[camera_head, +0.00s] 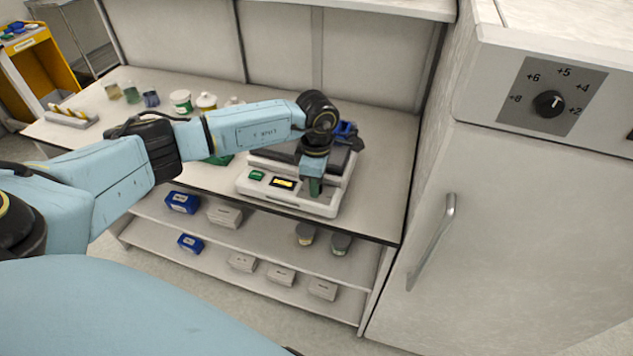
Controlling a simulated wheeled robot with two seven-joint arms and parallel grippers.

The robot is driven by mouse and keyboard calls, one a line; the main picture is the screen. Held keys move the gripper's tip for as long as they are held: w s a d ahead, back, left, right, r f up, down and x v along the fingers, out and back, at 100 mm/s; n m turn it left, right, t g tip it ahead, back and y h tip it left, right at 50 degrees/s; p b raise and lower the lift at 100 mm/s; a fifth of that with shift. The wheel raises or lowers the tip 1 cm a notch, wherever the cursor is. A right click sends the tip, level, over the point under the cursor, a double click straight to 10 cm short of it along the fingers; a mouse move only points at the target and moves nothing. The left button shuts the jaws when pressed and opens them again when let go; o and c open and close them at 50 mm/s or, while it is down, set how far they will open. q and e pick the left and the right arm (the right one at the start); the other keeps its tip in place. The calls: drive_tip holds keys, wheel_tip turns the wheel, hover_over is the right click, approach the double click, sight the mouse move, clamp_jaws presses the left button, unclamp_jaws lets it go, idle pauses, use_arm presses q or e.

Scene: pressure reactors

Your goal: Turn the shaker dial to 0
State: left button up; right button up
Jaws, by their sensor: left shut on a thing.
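The shaker (287,204) is a white low machine with a dark top platform, standing near the front edge of the bench. Its front panel has a green button or label (256,175) and a small lit yellow display (284,184). My left gripper (315,187) reaches down from above to the right part of the front panel. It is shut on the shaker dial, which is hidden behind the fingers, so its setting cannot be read. A blue item (346,130) shows behind my wrist at the platform. My right gripper is not in view.
A fridge (510,220) with a handle and a temperature knob (549,104) stands close on the right. Bottles and jars (181,101) stand on the bench at left. Shelves below hold blue and grey boxes (225,214) and two jars.

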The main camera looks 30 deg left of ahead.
use_arm(q)
drive_tip(key=n, duration=0.3)
drive_tip(key=shift+n, duration=0.4)
drive_tip(key=n, duration=0.3)
drive_tip(key=shift+r+n, duration=0.1)
drive_tip(key=shift+n, duration=0.2)
drive_tip(key=n+p, duration=0.1)
drive_tip(key=n, duration=0.2)
drive_tip(key=shift+n, duration=0.3)
drive_tip(key=n+p, duration=0.1)
drive_tip(key=n, duration=0.2)
drive_tip(key=shift+n, duration=0.3)
drive_tip(key=n+p, duration=0.2)
drive_tip(key=n, duration=0.4)
drive_tip(key=n+p, duration=0.2)
drive_tip(key=n, duration=0.2)
drive_tip(key=shift+n+p, duration=0.3)
drive_tip(key=shift+n, duration=0.1)
drive_tip(key=shift+n+p, duration=0.65)
drive_tip(key=shift+n, duration=0.85)
